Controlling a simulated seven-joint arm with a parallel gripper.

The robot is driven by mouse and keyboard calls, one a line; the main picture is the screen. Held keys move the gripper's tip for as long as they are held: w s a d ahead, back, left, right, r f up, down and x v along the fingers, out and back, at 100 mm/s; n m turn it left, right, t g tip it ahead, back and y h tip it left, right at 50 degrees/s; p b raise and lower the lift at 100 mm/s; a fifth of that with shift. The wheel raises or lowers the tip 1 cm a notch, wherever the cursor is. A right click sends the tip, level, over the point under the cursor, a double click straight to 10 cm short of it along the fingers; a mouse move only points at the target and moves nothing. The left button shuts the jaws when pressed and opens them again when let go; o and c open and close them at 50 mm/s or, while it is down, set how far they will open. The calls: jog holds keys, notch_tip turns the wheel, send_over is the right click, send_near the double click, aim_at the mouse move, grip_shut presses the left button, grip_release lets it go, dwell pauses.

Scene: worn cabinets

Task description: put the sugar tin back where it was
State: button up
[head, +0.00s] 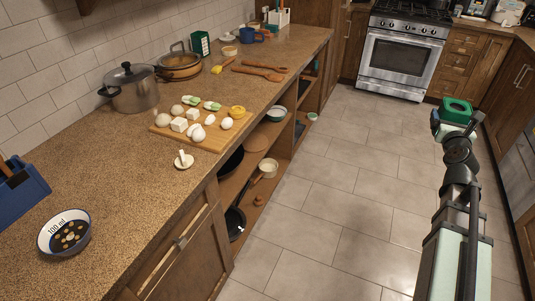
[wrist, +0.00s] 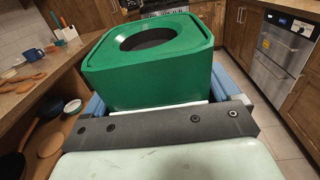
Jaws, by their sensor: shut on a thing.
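A green, square-sided tin with rounded corners and a round dark recess in its top (wrist: 150,85) is held between the blue pads of my gripper, close in front of the wrist camera. In the head view this green tin (head: 457,116) is at the right, over the floor and well away from the counter. My gripper (head: 454,124) is shut on it. No label shows on the held tin, so I cannot read whether it is sugar. Another dark green tin with a pale label (head: 200,43) stands at the back of the counter by the tiled wall.
The long counter (head: 120,195) holds a steel pot (head: 133,88), a pan (head: 180,66), a board with food (head: 207,140), wooden spoons (head: 258,74) and a patterned bowl (head: 64,233). Open shelves sit below. The stove (head: 400,60) is at the back. The floor between is clear.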

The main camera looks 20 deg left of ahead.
jog(key=shift+d, duration=0.55)
jog(key=shift+a, duration=0.75)
jog(key=s+a+n+g+y, duration=0.1)
jog(key=s+a+n+y, duration=0.2)
jog(key=a, duration=1.2)
jog(key=s+a+n+g+y, duration=0.2)
jog(key=s+a+y, duration=0.25)
jog(key=a, duration=1.15)
jog(key=s+a+n+g+y, duration=0.1)
jog(key=s+a+n+y, duration=0.2)
jog(key=a, duration=1.2)
jog(key=s+a+f+n+g+y, duration=0.1)
jog(key=s+a+n+g+y, duration=0.35)
jog(key=s+a, duration=1.4)
jog(key=s+a+n+g+y, duration=0.1)
jog(key=s+a+n+g, duration=0.4)
jog(key=s+a+g, duration=0.95)
jog(key=shift+s+a+f+t, duration=0.55)
jog(key=shift+s+f+t, duration=0.35)
jog(key=shift+f, duration=0.7)
jog(key=shift+s+a+f+t, duration=0.55)
jog(key=shift+s+f+t, duration=0.3)
jog(key=shift+f, duration=0.7)
jog(key=shift+s+a+f+t, duration=0.55)
jog(key=shift+s+f+t, duration=0.35)
jog(key=shift+f, duration=0.7)
jog(key=shift+s+f, duration=0.1)
jog(key=shift+f, duration=0.05)
